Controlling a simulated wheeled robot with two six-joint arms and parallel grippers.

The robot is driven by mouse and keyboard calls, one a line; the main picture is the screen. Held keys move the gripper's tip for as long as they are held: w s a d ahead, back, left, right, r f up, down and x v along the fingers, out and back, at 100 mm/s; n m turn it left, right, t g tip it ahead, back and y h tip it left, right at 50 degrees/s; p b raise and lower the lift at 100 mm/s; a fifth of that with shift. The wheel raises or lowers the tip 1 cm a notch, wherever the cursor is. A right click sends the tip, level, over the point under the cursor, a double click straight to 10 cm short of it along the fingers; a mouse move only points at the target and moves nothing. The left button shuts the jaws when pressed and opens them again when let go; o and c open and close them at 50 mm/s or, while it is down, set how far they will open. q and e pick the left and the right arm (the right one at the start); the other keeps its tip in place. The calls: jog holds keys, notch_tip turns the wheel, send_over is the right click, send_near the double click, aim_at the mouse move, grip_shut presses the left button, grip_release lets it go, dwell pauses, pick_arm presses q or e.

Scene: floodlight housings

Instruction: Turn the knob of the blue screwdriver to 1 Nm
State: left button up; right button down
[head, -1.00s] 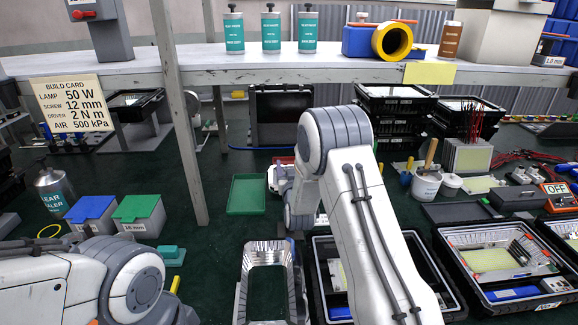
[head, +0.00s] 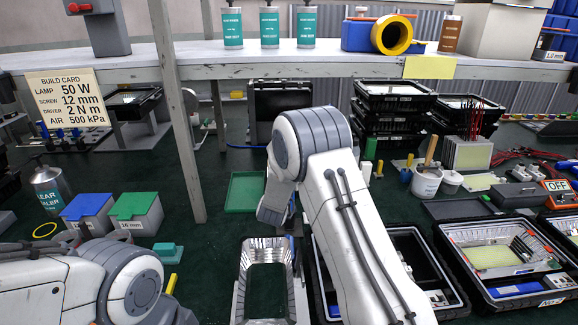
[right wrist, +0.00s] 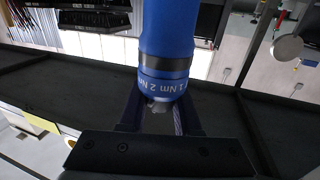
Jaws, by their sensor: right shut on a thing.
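The blue screwdriver (right wrist: 166,35) stands out from my right gripper (right wrist: 160,118) in the right wrist view, with a dark band near its lower end. Below the band is its blue knob (right wrist: 163,84), with "1 Nm" and "2 Nm" printed in white. My right gripper is shut on the screwdriver at this knob end. I cannot tell which mark the setting points to. In the head view my right forearm hides the right gripper. My left arm shows at the lower left, but its gripper is out of view. The build card (head: 66,98) reads "DRIVER 2 N m".
A silver floodlight housing (head: 243,285) stands at front centre, close to my right arm. Black cases (head: 455,297) lie to its right. A green tray (head: 245,192) and lidded boxes (head: 136,210) are to the left. A shelf (head: 290,62) crosses behind on posts.

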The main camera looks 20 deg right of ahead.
jog(key=shift+s+d+m+g+h, duration=0.2)
jog(key=shift+s+m+g+h, duration=0.05)
jog(key=shift+m+g+h, duration=1.25)
jog(key=shift+s+d+m+g+h, duration=0.3)
jog(key=shift+m+g+h, duration=0.9)
jog(key=shift+g, duration=0.55)
jog(key=shift+s+d+m+g+h, duration=0.15)
jog(key=shift+s+m+g+h, duration=0.1)
jog(key=shift+m+g+h, duration=1.25)
jog(key=shift+g, duration=0.35)
jog(key=c, duration=0.6)
grip_release()
jog(key=shift+s, duration=0.1)
jog(key=b+v, duration=0.1)
jog(key=v, duration=0.9)
jog(key=shift+a+r+b, duration=0.2)
jog(key=shift+b, duration=0.1)
